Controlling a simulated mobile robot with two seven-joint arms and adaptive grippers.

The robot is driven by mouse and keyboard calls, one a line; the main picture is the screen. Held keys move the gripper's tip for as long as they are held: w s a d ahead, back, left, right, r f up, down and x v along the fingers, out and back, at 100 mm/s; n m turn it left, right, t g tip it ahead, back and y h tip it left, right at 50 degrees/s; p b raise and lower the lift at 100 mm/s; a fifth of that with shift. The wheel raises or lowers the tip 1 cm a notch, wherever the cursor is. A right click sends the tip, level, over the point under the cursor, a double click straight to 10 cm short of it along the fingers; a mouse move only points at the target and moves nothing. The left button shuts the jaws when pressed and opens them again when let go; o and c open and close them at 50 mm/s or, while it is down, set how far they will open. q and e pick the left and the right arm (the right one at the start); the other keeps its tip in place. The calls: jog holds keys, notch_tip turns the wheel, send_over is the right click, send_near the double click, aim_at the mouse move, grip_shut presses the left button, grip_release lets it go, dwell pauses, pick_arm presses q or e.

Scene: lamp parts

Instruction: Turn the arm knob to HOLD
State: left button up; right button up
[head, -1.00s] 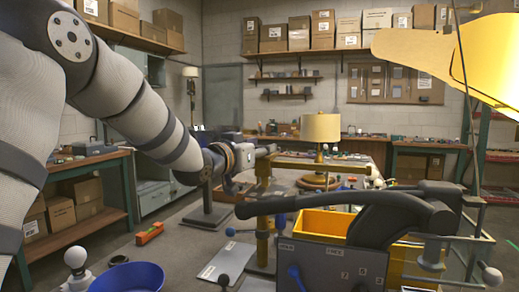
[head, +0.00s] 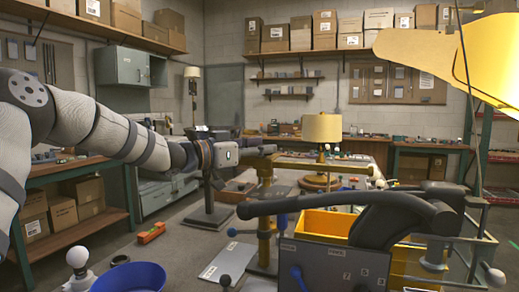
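A grey panel (head: 345,270) on the front of a yellow bin has small white labels, too small to read for certain. A blue lever-like knob (head: 298,280) is on its left part, cut by the bottom edge. I cannot tell whether this is the arm knob or which setting it points to. My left gripper (head: 266,151) is beyond and above the panel, near the top of a yellow post (head: 265,190). It is apart from the blue knob. Its fingers are small and seen side-on, so their opening is unclear. My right gripper is not in view.
A dark curved lever (head: 335,203) crosses in front of the yellow bin (head: 325,222). A large yellow shade (head: 490,60) hangs at upper right. A blue bowl (head: 130,277) and white bulb (head: 79,262) are at lower left. A table lamp (head: 322,128) stands behind.

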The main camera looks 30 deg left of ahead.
pick_arm(q)
jog(key=shift+o, duration=0.8)
jog(key=shift+d+y, duration=0.1)
jog(key=shift+y, duration=0.2)
